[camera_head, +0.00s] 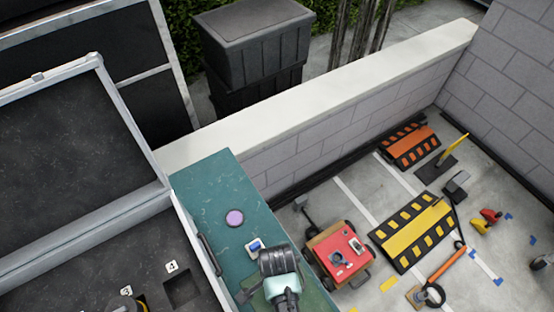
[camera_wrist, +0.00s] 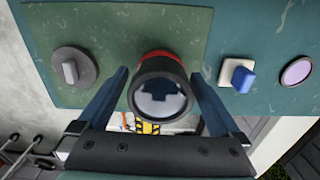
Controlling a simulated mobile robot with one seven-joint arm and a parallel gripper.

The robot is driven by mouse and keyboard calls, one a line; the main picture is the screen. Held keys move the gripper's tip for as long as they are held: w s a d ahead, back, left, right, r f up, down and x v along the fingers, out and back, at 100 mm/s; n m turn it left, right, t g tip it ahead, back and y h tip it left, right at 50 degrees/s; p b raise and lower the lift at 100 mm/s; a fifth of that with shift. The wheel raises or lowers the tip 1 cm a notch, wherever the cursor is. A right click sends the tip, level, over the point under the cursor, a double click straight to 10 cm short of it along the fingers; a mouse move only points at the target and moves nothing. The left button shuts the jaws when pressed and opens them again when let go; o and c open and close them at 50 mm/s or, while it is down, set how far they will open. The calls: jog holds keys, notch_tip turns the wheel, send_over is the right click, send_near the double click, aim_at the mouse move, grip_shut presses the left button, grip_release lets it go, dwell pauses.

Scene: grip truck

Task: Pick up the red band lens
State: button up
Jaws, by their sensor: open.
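The red band lens (camera_wrist: 160,92) shows in the wrist view as a short black cylinder with a red ring around its far part and its glass end facing the camera. It stands over the edge of a green mat (camera_wrist: 120,30). My gripper (camera_wrist: 160,79) is open, with one dark blue finger on each side of the lens. Small gaps seem to show between fingers and lens; contact is hard to tell. In the head view the lens is not made out, with my dark wrist over that part of the teal top.
On the teal top (camera_head: 205,190) lie a purple disc (camera_head: 234,218) and a blue block on a white base (camera_head: 254,246). A grey round piece with a pale tab (camera_wrist: 74,67) sits left of the lens. A red cart (camera_head: 338,249) stands on the ground at right.

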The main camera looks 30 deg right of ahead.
grip_shut()
jog(key=shift+r, duration=0.1)
dwell(0.3)
jog(key=shift+r, duration=0.1)
